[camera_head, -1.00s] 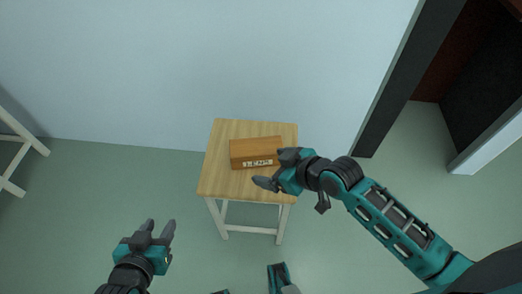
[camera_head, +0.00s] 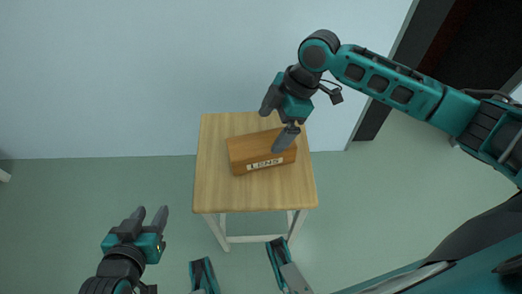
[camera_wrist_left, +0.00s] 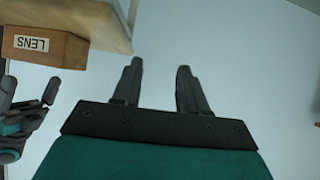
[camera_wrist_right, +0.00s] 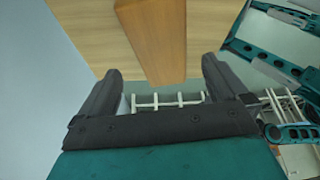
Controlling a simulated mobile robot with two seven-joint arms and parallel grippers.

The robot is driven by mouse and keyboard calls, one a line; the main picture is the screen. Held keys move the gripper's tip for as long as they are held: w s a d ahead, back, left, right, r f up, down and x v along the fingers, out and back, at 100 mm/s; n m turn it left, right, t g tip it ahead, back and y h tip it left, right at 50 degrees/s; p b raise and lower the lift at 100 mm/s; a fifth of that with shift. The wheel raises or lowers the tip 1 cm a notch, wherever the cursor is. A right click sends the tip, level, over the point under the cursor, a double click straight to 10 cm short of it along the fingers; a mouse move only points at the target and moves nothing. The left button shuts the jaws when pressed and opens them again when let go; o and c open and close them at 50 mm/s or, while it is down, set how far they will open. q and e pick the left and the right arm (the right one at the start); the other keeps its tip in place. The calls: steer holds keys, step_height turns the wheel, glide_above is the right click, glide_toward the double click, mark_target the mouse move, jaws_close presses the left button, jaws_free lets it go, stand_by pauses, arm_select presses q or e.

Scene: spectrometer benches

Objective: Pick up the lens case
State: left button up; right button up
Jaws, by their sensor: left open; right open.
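The lens case is a brown wooden box (camera_head: 246,152) with a white LENS label, lying on a small wooden table (camera_head: 215,195). It also shows in the left wrist view (camera_wrist_left: 48,46) and, without its label, in the right wrist view (camera_wrist_right: 156,38). My right gripper (camera_head: 275,124) is open and empty at the right end of the case, its fingers appearing over that end; I cannot tell whether they touch it. In the right wrist view the case lies beyond the open fingers. My left gripper (camera_head: 152,217) is open and empty, low at the left, away from the table.
A pale wall (camera_head: 120,75) stands behind the table. A dark doorway frame (camera_head: 378,110) is at the right. The green floor (camera_head: 60,215) around the table is free.

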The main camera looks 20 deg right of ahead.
mark_target(263, 142)
steer(key=x, duration=0.3)
steer(key=shift+a+f+b, duration=0.1)
steer(key=shift+f+b, duration=0.15)
steer(key=shift+b, duration=0.15)
steer(key=shift+a+f, duration=0.25)
steer(key=shift+f, duration=0.25)
steer(key=b+x, duration=0.2)
steer(key=x, duration=0.1)
steer(key=shift+s+a+f, duration=0.1)
steer(key=shift+a+f, duration=0.1)
steer(key=shift+f, duration=0.1)
steer(key=shift+a+f+b, duration=0.15)
steer(key=shift+f+b, duration=0.15)
steer(key=shift+f, duration=0.05)
arm_select(q)
steer(key=shift+w+d+f, duration=0.35)
steer(key=shift+d+f, duration=0.15)
steer(key=shift+f, duration=0.3)
arm_select(e)
steer(key=shift+r, duration=0.1)
steer(key=c, duration=1.2)
